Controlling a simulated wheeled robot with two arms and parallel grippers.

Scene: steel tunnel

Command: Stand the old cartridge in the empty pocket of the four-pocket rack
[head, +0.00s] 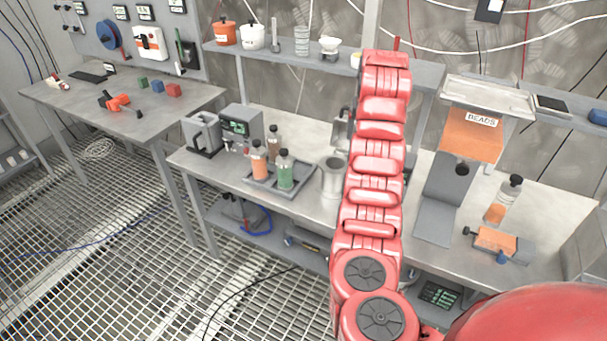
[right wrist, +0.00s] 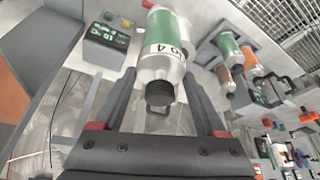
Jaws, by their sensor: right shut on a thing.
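My right gripper (right wrist: 160,90) is shut on a silver cylinder (right wrist: 162,65) with a green band, a "NO 4" label and a dark knob towards me; it looks like the cartridge. In the head view my red right arm hides both this gripper and the cylinder. A grey tray (head: 262,188) on the bench holds an orange bottle (head: 259,160), a green bottle (head: 285,171) and a brown bottle (head: 274,142). My left gripper is not in view.
A metal mug (head: 332,177) stands right of the tray. A dark panel with a green display (right wrist: 105,45) is left of the cylinder in the wrist view.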

